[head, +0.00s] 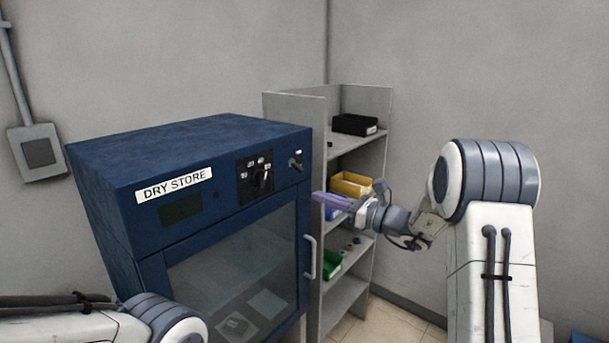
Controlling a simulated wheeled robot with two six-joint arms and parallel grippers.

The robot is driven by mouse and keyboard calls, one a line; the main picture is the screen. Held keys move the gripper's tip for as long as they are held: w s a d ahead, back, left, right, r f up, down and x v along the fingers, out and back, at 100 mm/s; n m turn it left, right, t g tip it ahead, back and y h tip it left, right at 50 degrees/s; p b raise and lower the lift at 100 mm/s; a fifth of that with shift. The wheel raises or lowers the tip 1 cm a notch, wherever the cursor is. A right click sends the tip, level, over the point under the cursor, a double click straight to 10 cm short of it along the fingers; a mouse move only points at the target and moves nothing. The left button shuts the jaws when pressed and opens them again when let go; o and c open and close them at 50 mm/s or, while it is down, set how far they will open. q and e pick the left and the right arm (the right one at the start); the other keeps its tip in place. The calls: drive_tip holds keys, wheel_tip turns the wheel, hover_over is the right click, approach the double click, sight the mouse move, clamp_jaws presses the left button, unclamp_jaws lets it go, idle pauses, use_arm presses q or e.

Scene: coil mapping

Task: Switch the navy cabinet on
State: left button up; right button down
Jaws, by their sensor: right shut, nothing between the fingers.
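The navy cabinet (100,205) stands left of centre, labelled DRY STORE (174,185). The display looks dark. The toggle's exact position is too small to tell. My right gripper (326,199) is shut and empty, just right of the cabinet's front edge, a little below and right of the toggle, and appears apart from it. My left arm shows at the bottom left, but its gripper is out of view.
The cabinet's glass door (235,265) is closed, with a vertical handle (310,257) at its right. A grey shelf unit (296,107) behind holds a black bin (354,124), a yellow bin (350,184) and a green bin (332,264). A wall box (38,152) hangs at the left.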

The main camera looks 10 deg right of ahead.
drive_tip(key=d, duration=0.1)
drive_tip(key=d+m+t, duration=0.1)
drive_tip(key=w+d, duration=0.1)
drive_tip(key=shift+d+r+m+t+h, duration=0.2)
drive_tip(key=shift+r+m+t+h, duration=0.1)
drive_tip(key=shift+r+h, duration=0.1)
drive_tip(key=p, duration=0.5)
approach(292, 172)
drive_tip(key=x, duration=0.4)
drive_tip(key=shift+w+a+r, duration=0.1)
drive_tip(key=shift+w+a, duration=0.05)
drive_tip(key=shift+a, duration=0.1)
drive_tip(key=shift+w+a, duration=0.2)
drive_tip(key=shift+w, duration=0.15)
